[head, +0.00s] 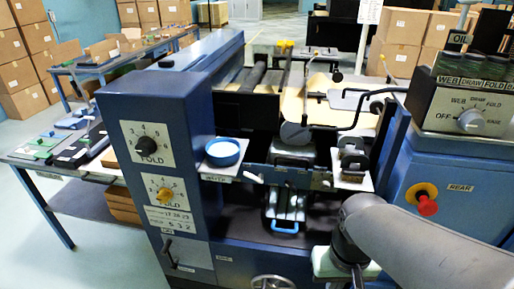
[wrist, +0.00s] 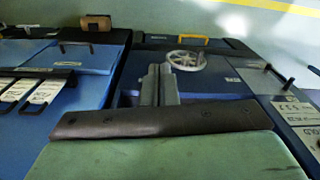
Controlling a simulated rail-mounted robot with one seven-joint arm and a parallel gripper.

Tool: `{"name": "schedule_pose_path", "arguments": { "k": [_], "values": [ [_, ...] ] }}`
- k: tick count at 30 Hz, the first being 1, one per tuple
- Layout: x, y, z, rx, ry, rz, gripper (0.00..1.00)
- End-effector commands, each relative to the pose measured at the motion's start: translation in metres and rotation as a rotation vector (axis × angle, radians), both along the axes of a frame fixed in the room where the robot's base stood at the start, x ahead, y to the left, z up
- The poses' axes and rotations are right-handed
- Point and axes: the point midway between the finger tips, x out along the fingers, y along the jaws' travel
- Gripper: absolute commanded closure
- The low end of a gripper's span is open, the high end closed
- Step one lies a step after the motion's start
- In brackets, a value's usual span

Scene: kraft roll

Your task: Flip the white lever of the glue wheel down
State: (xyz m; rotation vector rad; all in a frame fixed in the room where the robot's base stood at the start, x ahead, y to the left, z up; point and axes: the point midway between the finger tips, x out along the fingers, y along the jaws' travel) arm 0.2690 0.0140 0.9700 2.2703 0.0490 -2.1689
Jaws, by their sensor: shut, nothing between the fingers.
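A small white lever (head: 253,178) shows in the head view on the front of the blue machine, just right of the tray with the blue dish. It looks like the glue wheel's lever and lies nearly level, sloping slightly down to the right. The glue wheel itself I cannot make out with certainty. My gripper (head: 357,282) is at the bottom of the head view, right of and below the lever, well apart from it. In the wrist view its two grey fingers (wrist: 159,84) are together and empty, in front of the blue machine. The lever cannot be made out in the wrist view.
The blue dish (head: 223,152) stands on a small ledge left of the lever. A blue-handled part (head: 285,226) sits in the recess below. A handwheel (wrist: 187,60) lies beyond my fingers. A red knob (head: 427,205) is on the right cabinet; a bent black rod (head: 350,122) crosses above.

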Motion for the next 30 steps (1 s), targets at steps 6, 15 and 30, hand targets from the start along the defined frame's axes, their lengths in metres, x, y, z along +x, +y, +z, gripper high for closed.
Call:
{"name": "schedule_pose_path", "arguments": {
  "k": [6, 15, 30],
  "values": [
    [0.141, 0.040, 0.006, 0.120, -0.202, -0.095, 1.00],
    [0.335, 0.116, 0.035, 0.340, -0.501, -0.250, 1.00],
    [0.367, 0.133, 0.048, 0.390, -0.557, -0.279, 1.00]
  ]
}}
